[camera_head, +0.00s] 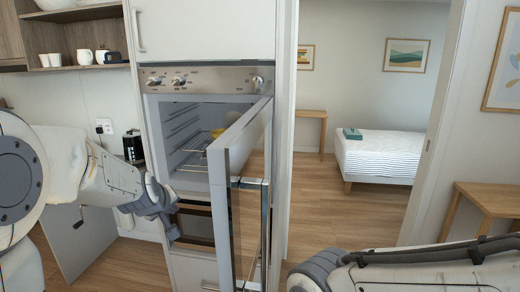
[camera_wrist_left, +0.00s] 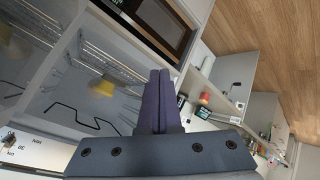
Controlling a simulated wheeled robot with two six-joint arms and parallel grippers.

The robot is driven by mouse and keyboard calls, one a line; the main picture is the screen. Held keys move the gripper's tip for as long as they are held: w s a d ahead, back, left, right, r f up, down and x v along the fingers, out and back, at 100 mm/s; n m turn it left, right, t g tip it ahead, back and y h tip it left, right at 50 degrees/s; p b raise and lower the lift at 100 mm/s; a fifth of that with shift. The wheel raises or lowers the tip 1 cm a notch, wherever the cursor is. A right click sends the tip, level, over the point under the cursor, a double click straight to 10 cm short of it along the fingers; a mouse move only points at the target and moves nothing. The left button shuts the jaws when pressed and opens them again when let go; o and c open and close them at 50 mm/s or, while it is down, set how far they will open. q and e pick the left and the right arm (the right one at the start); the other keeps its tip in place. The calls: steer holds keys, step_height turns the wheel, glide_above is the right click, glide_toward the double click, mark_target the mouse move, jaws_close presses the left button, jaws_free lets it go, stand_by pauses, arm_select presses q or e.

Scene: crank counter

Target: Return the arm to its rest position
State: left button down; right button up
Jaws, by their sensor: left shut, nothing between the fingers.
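My left arm (camera_head: 110,180) comes in from the left, bent, reaching toward the oven. Its gripper (camera_head: 173,236) is in front of the oven's left side, left of the open door, and holds nothing. In the left wrist view its two dark fingers (camera_wrist_left: 160,88) lie together, shut. The oven door (camera_head: 240,200) stands wide open, sticking out toward me, with a gap between it and the gripper. My right arm (camera_head: 420,270) lies across the lower right; its gripper is out of view.
The oven cavity (camera_head: 185,135) is open, with a wire rack and a yellow item (camera_head: 217,132) inside. A lower appliance (camera_head: 195,226) sits below it. An open cabinet door (camera_head: 80,240) stands at lower left. A wooden table (camera_head: 490,198) is at right. Open floor lies beyond the doorway.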

arm_select(q)
steer(key=s+d+f+m+g, duration=0.2)
steer(key=s+f+m+g, duration=0.2)
steer(key=s+f, duration=0.5)
steer(key=s+d+f+m+g, duration=0.3)
steer(key=s+f+m, duration=0.15)
steer(key=s, duration=0.95)
steer(key=s+d+r+m+g+h, duration=0.1)
steer(key=s+d+r+m, duration=0.2)
steer(key=s+d, duration=0.3)
steer(key=s+d+r+m+g, duration=0.1)
steer(key=s+d+r+m, duration=0.2)
steer(key=s+d, duration=0.3)
steer(key=shift+s+d+r+m+g+h, duration=0.15)
steer(key=shift+s+d+m+g+h, duration=0.2)
steer(key=shift+d+m, duration=0.4)
